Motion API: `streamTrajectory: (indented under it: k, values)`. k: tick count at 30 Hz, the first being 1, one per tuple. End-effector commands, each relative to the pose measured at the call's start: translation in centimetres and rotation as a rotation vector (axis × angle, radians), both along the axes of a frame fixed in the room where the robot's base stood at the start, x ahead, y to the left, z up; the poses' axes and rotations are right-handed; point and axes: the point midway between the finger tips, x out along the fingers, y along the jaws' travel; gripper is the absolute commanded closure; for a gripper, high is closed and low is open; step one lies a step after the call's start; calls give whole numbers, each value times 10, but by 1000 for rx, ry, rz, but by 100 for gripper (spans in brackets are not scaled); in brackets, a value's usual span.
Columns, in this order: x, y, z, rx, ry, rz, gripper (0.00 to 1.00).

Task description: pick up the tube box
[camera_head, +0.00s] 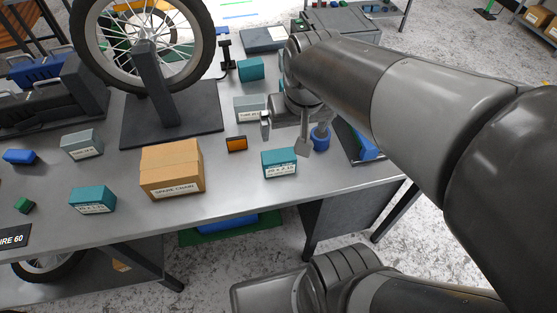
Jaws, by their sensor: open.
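My gripper (284,134) is open above the right half of the grey workbench, its fingers pointing down and apart. A teal box with a white label (280,163) sits on the bench just below and in front of the fingers. A grey box with a label (249,108) stands behind and left of the gripper, partly hidden by it. Another grey labelled box (82,144) and a teal labelled box (93,199) are at the left. A plain-looking teal box (251,69) is farther back. The labels are too small to tell surely which is the tube box.
A blue cup (320,137) is close to the right finger. A wheel (142,40) on a dark stand rises at the back left. The bench front edge is clear.

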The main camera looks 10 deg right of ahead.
Motion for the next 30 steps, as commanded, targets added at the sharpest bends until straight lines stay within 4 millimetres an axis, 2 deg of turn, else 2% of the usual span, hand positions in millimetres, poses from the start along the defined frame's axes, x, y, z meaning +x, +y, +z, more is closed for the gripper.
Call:
streamTrajectory:
  k: [6, 12, 20, 24, 30]
  values:
    - [32, 10, -42, 0, 144, -9, 0]
    - [50, 18, -74, -3, 239, -17, 0]
    - [56, 21, -97, -6, 283, -22, 0]
    - [55, 21, -120, -6, 286, -22, 0]
    - [56, 20, -142, -6, 281, -22, 0]
